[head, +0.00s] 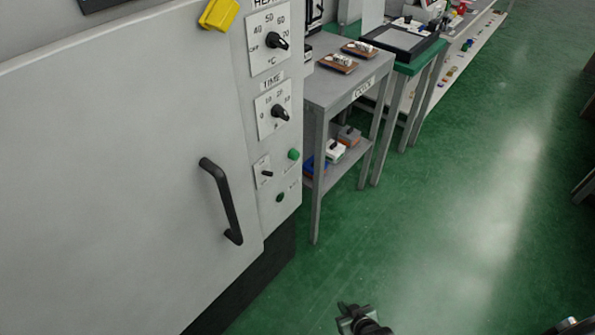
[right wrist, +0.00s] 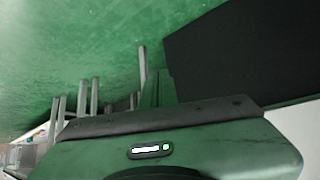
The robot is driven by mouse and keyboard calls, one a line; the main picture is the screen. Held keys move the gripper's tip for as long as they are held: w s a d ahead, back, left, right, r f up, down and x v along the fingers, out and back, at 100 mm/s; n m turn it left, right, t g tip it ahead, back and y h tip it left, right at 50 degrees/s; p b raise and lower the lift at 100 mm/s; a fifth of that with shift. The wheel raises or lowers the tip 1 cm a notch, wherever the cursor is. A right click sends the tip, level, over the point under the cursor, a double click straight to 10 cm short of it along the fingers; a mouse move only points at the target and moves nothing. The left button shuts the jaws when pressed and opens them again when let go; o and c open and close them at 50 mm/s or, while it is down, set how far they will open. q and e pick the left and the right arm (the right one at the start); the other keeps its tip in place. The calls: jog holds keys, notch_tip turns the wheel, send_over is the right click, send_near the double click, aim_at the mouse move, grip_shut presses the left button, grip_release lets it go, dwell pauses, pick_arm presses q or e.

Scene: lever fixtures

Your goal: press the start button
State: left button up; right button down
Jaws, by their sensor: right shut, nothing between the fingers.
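A bright green round button (head: 294,154) sits on the right edge of the grey cabinet's front panel. A darker green round part (head: 280,197) lies below it, and a small switch (head: 266,173) is to its left. The small labels there are too small to read, so I cannot tell from lettering which is start. My right gripper (head: 343,308) is low over the green floor, right of the cabinet and well apart from the buttons. Its shut, empty fingers also show in the right wrist view (right wrist: 158,88). My left gripper is not in view.
The grey cabinet (head: 110,180) has a black door handle (head: 224,200), a heat dial (head: 278,41) and a time dial (head: 281,112). A grey shelf cart (head: 345,95) stands just right of it, with a green-topped table (head: 410,60) beyond.

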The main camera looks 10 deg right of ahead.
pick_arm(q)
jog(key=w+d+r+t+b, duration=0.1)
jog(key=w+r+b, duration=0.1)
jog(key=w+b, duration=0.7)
pick_arm(e)
jog(key=w+r+m+t+b, duration=0.1)
jog(key=w+r+t, duration=0.4)
jog(key=w, duration=0.5)
jog(key=w+r+t+b, duration=0.1)
jog(key=w+r+t, duration=0.2)
jog(key=w+r, duration=0.6)
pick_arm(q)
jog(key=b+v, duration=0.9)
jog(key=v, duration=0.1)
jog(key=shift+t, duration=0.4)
pick_arm(e)
jog(key=w+r+m+t, duration=0.1)
jog(key=w+r+t, duration=0.2)
jog(key=r, duration=0.5)
jog(key=w+r+m+t+h, duration=0.1)
jog(key=w+r+m+t, duration=0.1)
jog(key=r, duration=0.7)
jog(key=shift+w+d+r+t, duration=0.35)
jog(key=shift+w+t, duration=0.4)
jog(key=shift+t, duration=0.45)
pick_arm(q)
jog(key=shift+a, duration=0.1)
pick_arm(e)
jog(key=shift+w+f, duration=0.1)
